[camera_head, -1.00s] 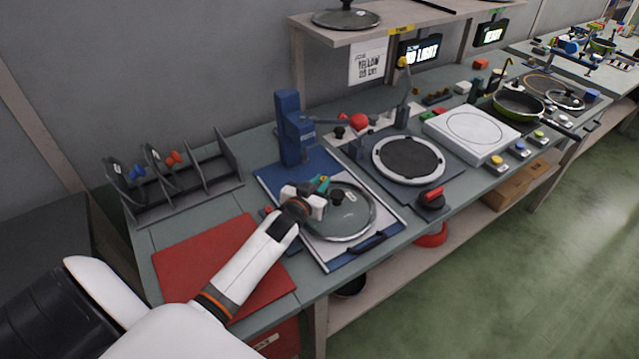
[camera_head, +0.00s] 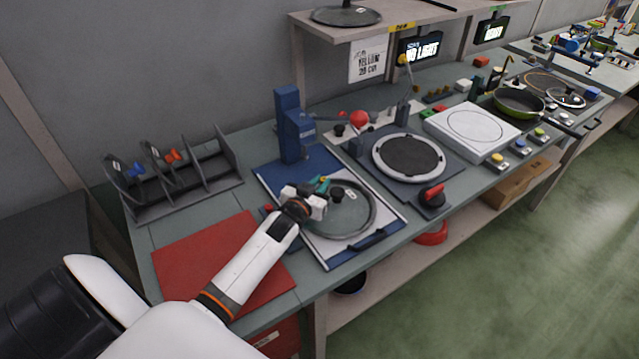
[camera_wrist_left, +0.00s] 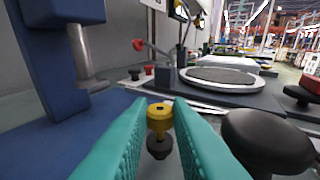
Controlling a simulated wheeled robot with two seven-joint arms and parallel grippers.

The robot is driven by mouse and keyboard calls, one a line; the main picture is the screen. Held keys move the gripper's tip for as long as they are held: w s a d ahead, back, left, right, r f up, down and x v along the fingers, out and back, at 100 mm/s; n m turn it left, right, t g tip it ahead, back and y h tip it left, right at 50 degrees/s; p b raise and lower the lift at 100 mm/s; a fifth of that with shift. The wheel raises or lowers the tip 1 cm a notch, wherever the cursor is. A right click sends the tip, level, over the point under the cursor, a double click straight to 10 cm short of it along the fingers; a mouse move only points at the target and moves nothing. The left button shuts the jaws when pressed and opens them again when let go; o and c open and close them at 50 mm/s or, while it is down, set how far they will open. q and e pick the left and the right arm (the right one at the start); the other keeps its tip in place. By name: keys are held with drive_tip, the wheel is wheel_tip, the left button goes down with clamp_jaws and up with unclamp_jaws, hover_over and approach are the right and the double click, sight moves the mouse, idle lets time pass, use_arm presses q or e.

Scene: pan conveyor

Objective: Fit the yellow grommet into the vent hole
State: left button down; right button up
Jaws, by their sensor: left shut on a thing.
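The yellow grommet (camera_wrist_left: 159,116) is between the teal fingertips of my left gripper (camera_wrist_left: 158,125) in the left wrist view, with a dark part under it. My left gripper (camera_head: 322,186) is shut on it, low over the left side of the glass lid (camera_head: 362,222) in the head view. The lid lies on the blue and white board (camera_head: 398,221). Its black knob (camera_wrist_left: 265,140) is just right of the fingers in the wrist view. I cannot make out the vent hole; the gripper and grommet may cover it. My right gripper is not in view.
A blue press-like post (camera_head: 289,127) stands behind the lid, left in the wrist view. A round dark plate (camera_head: 408,157) and a red-handled block (camera_head: 432,196) are to the right. A red mat (camera_head: 190,255) lies left, before a grey rack (camera_head: 180,180).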

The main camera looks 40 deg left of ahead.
use_arm(q)
drive_tip(key=shift+f+b, duration=0.35)
drive_tip(key=shift+f, duration=0.25)
drive_tip(key=c, duration=1.3)
unclamp_jaws()
drive_tip(key=shift+o, duration=0.2)
drive_tip(key=shift+s, duration=0.1)
drive_tip(key=shift+s+d, duration=0.1)
drive_tip(key=shift+s, duration=0.3)
drive_tip(key=v, duration=0.9)
drive_tip(key=shift+s+b, duration=0.3)
drive_tip(key=shift+s+d+r, duration=0.1)
drive_tip(key=shift+s+r, duration=0.15)
drive_tip(key=shift+s, duration=0.45)
